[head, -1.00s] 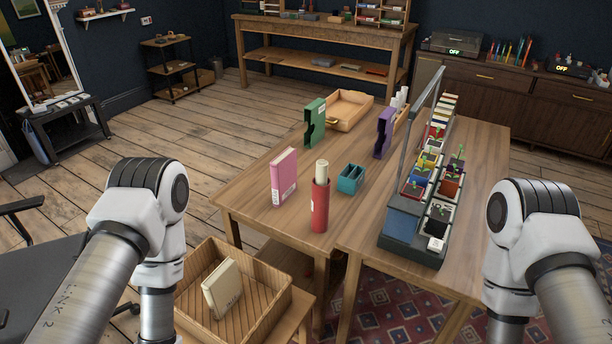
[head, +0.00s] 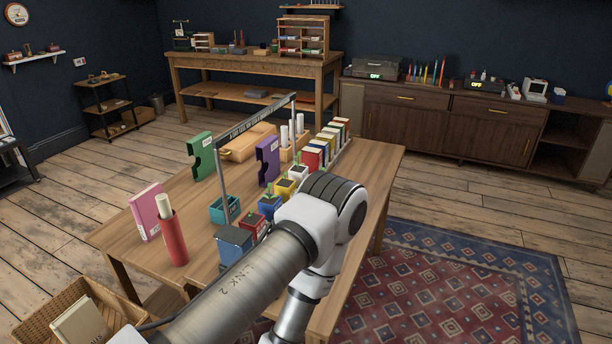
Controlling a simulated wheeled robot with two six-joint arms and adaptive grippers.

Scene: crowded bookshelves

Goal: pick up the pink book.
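The pink book (head: 148,212) stands upright on the wooden table (head: 119,240), near its left end. A red cylinder (head: 173,240) with a pale roll in it stands right in front of the book and covers part of its right side. My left arm comes in from the lower left and crosses the lower middle. Its forearm drops toward the bottom edge, so my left gripper is out of the picture. My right arm and gripper are not in view.
A teal box (head: 223,209), green holder (head: 201,157) and purple holder (head: 267,160) stand on the table. A patterned rug (head: 455,290) lies right.

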